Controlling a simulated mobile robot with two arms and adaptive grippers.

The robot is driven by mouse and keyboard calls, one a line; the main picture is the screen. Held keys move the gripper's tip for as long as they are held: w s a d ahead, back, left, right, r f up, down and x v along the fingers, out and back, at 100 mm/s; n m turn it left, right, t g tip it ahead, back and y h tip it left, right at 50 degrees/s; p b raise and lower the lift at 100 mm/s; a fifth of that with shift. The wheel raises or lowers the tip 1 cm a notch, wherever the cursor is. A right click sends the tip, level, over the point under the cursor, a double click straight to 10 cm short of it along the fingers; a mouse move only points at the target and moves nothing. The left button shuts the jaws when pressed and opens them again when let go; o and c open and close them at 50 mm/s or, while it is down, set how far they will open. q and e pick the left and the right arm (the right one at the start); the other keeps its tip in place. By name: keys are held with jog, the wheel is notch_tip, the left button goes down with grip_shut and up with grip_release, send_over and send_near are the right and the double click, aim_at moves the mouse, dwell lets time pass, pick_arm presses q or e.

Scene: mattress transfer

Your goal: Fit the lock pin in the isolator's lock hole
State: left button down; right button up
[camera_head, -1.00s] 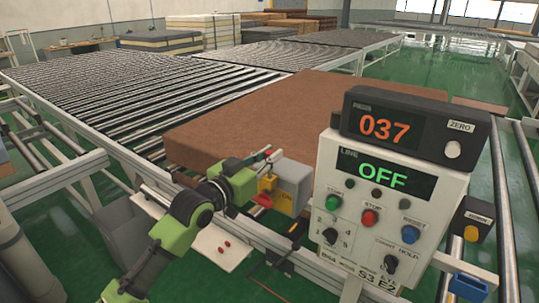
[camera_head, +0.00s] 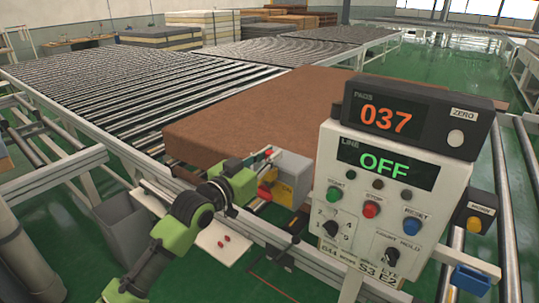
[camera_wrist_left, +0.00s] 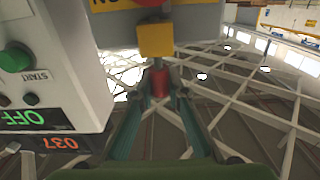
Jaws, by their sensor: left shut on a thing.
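The isolator (camera_head: 294,172) is a grey box with a yellow front plate, beside the brown mattress. In the left wrist view its yellow plate (camera_wrist_left: 112,4) shows at the top edge, with a red part (camera_wrist_left: 150,3) and a yellow block (camera_wrist_left: 155,40) below it. My left gripper (camera_head: 266,160) is at the isolator's left side. Its fingers are shut on the red lock pin (camera_wrist_left: 159,82), whose dark shank points at the yellow block. I cannot tell whether the shank tip is inside the lock hole. My right gripper is not in view.
A control panel (camera_head: 335,265) with an OFF display and a 037 counter stands close on the right. The mattress (camera_head: 250,110) lies behind the isolator on the roller conveyor (camera_head: 100,95). A white shelf (camera_head: 226,251) with small red pieces is below my left arm.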

pick_arm(q)
jog(key=shift+f+b, duration=0.5)
jog(key=shift+f, duration=0.4)
jog(key=c, duration=1.9)
grip_release()
jog(key=v, duration=1.2)
